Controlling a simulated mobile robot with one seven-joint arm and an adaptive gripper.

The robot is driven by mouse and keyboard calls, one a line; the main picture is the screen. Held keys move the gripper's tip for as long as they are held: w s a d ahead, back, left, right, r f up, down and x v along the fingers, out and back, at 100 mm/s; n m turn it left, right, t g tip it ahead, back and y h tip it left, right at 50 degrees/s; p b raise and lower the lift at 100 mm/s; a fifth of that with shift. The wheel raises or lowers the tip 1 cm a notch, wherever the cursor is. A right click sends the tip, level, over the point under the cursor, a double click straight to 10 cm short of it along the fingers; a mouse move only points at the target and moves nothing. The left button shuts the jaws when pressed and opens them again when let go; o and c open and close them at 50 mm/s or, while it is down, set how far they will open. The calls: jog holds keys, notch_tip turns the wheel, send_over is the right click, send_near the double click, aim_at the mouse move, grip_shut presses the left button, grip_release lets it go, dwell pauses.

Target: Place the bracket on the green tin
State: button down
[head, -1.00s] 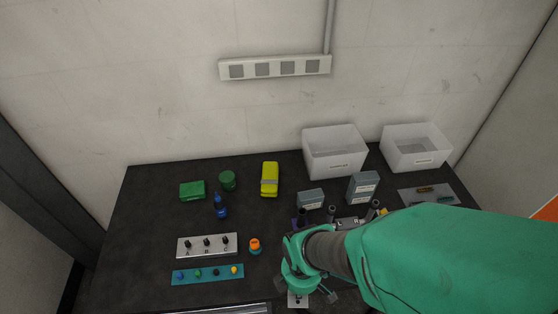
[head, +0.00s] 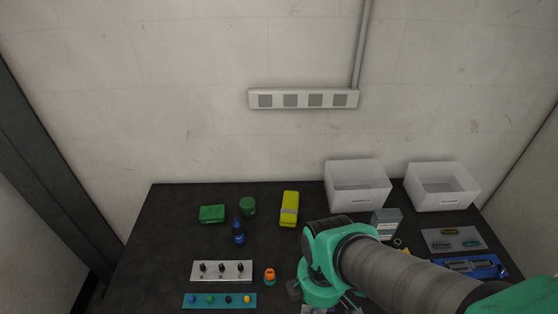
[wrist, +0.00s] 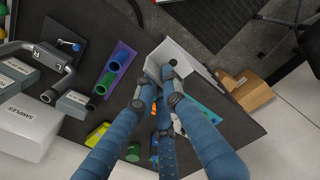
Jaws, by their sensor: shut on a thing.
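The bracket is a pale grey angled plate; it shows between and beyond the fingertips in the wrist view (wrist: 188,58). Only a sliver of it shows at the bottom edge of the head view (head: 314,309). My gripper (wrist: 160,88) is shut on it, with blue-grey fingers around it; in the head view my gripper (head: 322,295) is over the front of the dark table, right of the orange-topped piece. The green tin (head: 248,207) is a short round cylinder, upright at the table's back left, well apart from my gripper. It also shows in the wrist view (wrist: 133,153).
A green box (head: 212,214), a blue bottle (head: 239,234) and a yellow case (head: 289,209) stand near the tin. A knob panel (head: 222,271), a teal strip (head: 219,300) and the orange-topped piece (head: 270,276) lie in front. White bins (head: 357,187) stand at the back right.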

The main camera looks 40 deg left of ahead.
jog(key=w+a+r+m+p, duration=0.2)
jog(key=w+a+m, duration=0.1)
jog(key=a, duration=0.8)
jog(key=w+a+r+m+p, duration=0.2)
jog(key=w+a+m+p, duration=0.1)
jog(key=a, duration=0.8)
jog(key=w+a+r+m+p, duration=0.1)
jog(key=w+a+m+p, duration=0.2)
jog(key=a, duration=0.8)
jog(key=a+f+m+p, duration=0.2)
jog(key=a+f+m, duration=0.1)
jog(key=a, duration=0.6)
jog(key=a+f+m+p, duration=0.2)
jog(key=a+m, duration=0.2)
jog(key=a, duration=0.4)
jog(key=f, duration=0.5)
jog(key=shift+a+f, duration=0.25)
jog(key=shift+a, duration=0.05)
jog(key=shift+f, duration=2.9)
